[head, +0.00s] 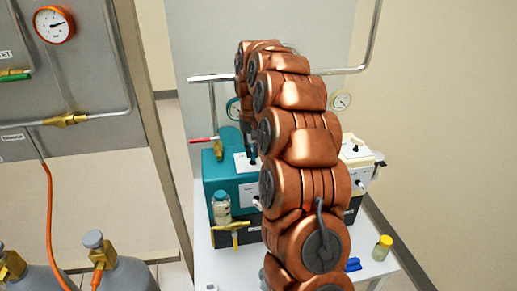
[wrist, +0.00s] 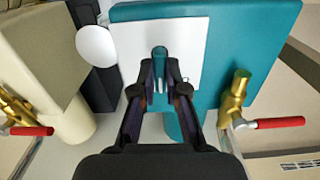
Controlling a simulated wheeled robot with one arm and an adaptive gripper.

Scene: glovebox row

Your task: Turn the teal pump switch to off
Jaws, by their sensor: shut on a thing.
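The teal pump (head: 222,172) stands on a white table, left of my arm in the head view. It fills much of the wrist view as a teal body (wrist: 225,25) with a white plate (wrist: 192,35). A small teal switch (wrist: 159,51) stands on that plate. My gripper (wrist: 160,68) is shut on the switch, one dark fingertip on each side of it. In the head view my gripper (head: 250,143) is over the pump's top and partly hidden by my arm. Any markings for the switch positions are too small to read.
A cream pump (head: 358,156) stands right of my arm. A red-handled brass valve (wrist: 236,98) is beside the teal pump. A jar (head: 221,205) and a yellow-handled valve (head: 235,231) are at its front. A yellow-capped vial (head: 383,247) stands at the table's right.

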